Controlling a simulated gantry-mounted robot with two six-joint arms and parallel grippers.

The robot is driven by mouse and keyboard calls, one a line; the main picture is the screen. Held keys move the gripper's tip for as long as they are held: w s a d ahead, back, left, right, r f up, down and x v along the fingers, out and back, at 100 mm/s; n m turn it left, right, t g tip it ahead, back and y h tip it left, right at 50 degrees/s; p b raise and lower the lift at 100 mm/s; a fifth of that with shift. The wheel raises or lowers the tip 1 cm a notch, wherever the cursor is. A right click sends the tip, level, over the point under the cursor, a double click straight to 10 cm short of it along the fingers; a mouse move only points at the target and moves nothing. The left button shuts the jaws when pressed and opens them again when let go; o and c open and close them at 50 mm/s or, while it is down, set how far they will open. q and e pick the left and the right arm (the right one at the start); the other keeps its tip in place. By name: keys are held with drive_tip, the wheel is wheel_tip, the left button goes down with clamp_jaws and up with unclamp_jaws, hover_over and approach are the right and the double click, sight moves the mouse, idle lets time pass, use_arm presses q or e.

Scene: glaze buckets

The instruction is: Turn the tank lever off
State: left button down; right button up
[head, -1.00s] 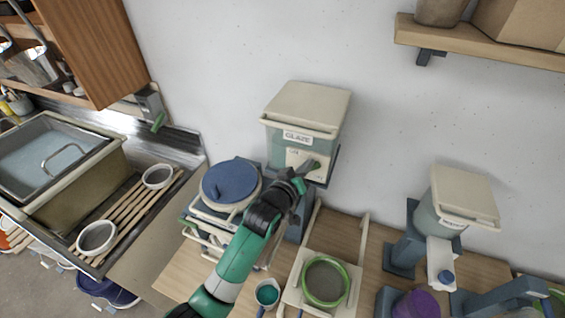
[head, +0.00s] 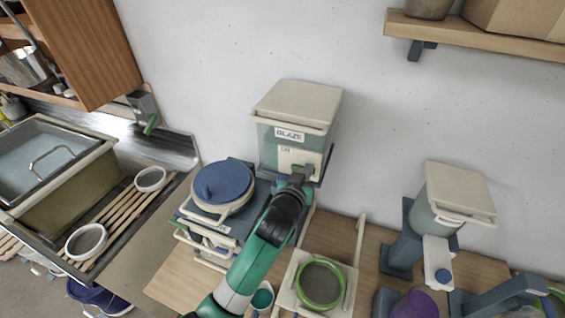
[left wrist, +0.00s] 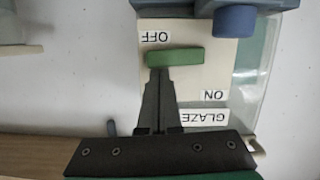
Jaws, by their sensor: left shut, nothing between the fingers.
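The glaze tank (head: 290,130) has a cream lid and a GLAZE label and is mounted against the wall at mid-picture. In the left wrist view, upside down, its cream plate (left wrist: 215,75) carries the words OFF and ON. The green lever (left wrist: 180,57) lies crosswise there, close to the OFF word and away from ON. My left gripper (left wrist: 160,70) is shut and empty, its fingertips at the lever's edge, touching or nearly so. In the head view the left gripper (head: 301,172) is in front of the tank and partly hides the lever. My right gripper is not in view.
A blue-lidded bucket (head: 222,182) stands left of my arm. A green-rimmed sieve (head: 320,284) is to its right. A second tank (head: 456,188) and a purple container (head: 415,304) stand further right. A sink (head: 50,165) is at the left.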

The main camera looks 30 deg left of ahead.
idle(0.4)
use_arm(q)
wheel_tip(320, 180, up, 5)
drive_tip(key=p, duration=0.3)
drive_tip(key=shift+a+f+p, duration=0.1)
drive_tip(key=shift+f+p, duration=0.05)
drive_tip(key=shift+p, duration=0.25)
drive_tip(key=p+v, duration=0.3)
drive_tip(key=v, duration=0.7)
drive_tip(key=shift+f, duration=0.4)
